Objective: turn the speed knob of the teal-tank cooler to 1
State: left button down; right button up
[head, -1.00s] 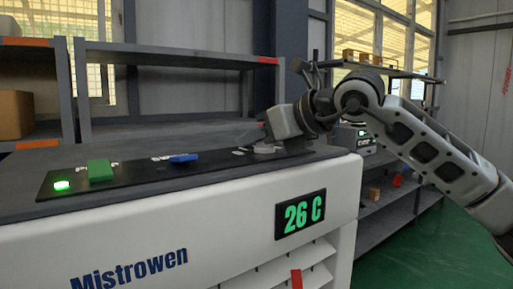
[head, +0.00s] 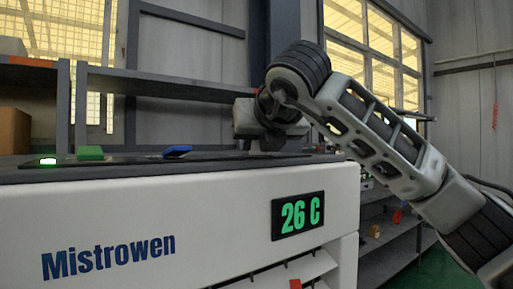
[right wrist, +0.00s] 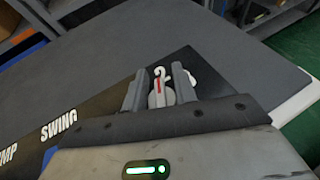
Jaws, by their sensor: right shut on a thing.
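The cooler (head: 200,210) is a white box marked "Mistrowen" with a dark control panel (head: 120,169) on top. No teal tank shows. The grey speed knob (right wrist: 161,95) with a red pointer line shows in the right wrist view; the line points roughly at a white "2". Other numbers are hidden or unclear. My right gripper (right wrist: 156,82) has its fingers on both sides of the knob and is shut on it. In the head view my right gripper (head: 272,143) is down at the panel's right end and hides the knob. My left gripper is not in view.
The panel also carries a lit green lamp (head: 47,161), a green switch (head: 90,153) and a blue switch (head: 177,151). The front display (head: 298,215) reads 26 C. Grey shelves (head: 185,92) stand behind the cooler. Green floor lies at the right.

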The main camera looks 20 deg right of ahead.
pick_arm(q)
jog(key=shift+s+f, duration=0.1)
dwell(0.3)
pick_arm(e)
jog(key=o, duration=0.9)
jog(key=shift+s+r, duration=0.1)
jog(key=shift+s, duration=0.1)
pick_arm(q)
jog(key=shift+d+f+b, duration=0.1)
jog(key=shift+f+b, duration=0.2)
jog(key=shift+b, duration=0.95)
pick_arm(e)
jog(key=v, duration=1.5)
jog(key=shift+s+a+r, duration=0.15)
jog(key=shift+s+r, duration=0.05)
jog(key=shift+s, duration=0.05)
